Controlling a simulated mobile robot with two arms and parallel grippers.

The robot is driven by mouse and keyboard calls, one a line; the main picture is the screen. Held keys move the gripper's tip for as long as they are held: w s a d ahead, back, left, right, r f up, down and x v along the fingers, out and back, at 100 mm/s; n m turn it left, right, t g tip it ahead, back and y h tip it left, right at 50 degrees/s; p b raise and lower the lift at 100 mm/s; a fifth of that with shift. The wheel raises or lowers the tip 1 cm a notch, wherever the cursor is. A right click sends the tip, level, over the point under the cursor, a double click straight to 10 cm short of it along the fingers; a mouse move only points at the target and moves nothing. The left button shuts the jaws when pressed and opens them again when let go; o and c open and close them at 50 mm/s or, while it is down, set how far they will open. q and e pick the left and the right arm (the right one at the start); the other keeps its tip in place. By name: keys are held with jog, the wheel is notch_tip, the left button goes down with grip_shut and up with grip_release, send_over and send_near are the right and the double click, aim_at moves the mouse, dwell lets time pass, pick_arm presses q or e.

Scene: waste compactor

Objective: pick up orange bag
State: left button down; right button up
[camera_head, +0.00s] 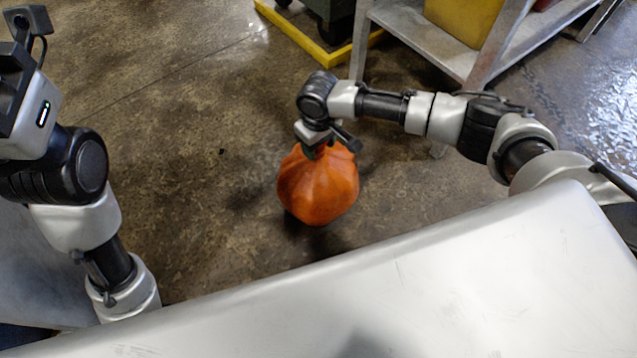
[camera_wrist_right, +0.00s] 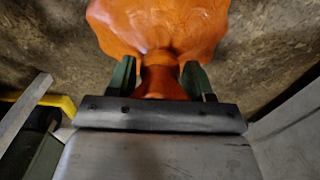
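The orange bag (camera_head: 318,187) is a round, tied sack below my right gripper (camera_head: 317,150) in the head view. In the right wrist view the bag (camera_wrist_right: 158,28) fills the top middle. Its narrow neck lies between the two green fingers of my right gripper (camera_wrist_right: 159,77), which look closed against its sides. The bag appears to hang just above the floor, with a dark shadow under it. My left arm stands at the left of the head view. Its gripper end is at or beyond the upper left edge, and its fingers do not show.
A metal shelf table (camera_head: 425,42) with a yellow bin (camera_head: 465,18) stands at the upper right. A yellow frame (camera_head: 322,55) with a dark container is at the top middle. The concrete floor (camera_head: 190,110) left of the bag is clear. A metal surface fills the bottom of the head view.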

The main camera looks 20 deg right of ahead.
grip_shut()
jog(key=shift+r, duration=0.1)
jog(key=shift+r, duration=0.15)
